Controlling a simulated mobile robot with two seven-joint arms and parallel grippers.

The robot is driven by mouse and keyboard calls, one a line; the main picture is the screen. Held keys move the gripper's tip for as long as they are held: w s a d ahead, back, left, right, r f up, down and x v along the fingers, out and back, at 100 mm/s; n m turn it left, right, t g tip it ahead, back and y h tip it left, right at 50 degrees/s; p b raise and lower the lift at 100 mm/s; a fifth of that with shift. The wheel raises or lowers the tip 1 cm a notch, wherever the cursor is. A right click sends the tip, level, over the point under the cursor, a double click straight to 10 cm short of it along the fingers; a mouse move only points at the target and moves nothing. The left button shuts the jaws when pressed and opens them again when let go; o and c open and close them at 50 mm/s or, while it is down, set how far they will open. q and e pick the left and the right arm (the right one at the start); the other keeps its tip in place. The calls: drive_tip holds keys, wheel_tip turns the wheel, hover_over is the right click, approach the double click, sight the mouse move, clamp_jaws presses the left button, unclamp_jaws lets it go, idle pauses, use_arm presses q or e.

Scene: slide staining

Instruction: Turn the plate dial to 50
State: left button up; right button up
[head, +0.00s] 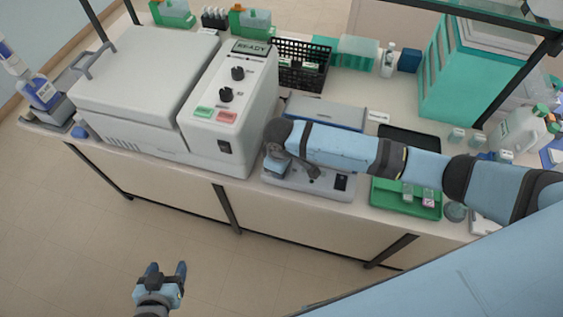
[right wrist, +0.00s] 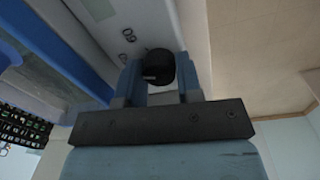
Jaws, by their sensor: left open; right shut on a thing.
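The plate (head: 347,190) is a low unit with a grey front panel and a blue back part (head: 325,112). Its black dial (right wrist: 161,64) shows in the right wrist view, with a pale mark on it and printed numbers beside it, one looking like 60. The exact setting is too blurred to read. My right gripper (right wrist: 158,80) is shut on the dial, one finger on each side; in the head view my right arm hides the dial. My left gripper (head: 164,272) is open and empty, low over the floor in front of the bench.
A large white machine (head: 140,80) with a READY display stands left of the plate. A green tray (head: 385,198) lies to its right. A black basket (head: 300,62) stands behind. Bottles (head: 520,128) and boxes crowd the right end.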

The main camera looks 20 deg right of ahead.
idle(0.3)
drive_tip(key=o, duration=0.9)
drive_tip(key=shift+o, duration=0.2)
wheel_tip(320, 180, up, 14)
drive_tip(key=b, duration=0.1)
drive_tip(key=shift+s+a, duration=0.2)
drive_tip(key=shift+a, duration=0.05)
drive_tip(key=shift+f, duration=0.1)
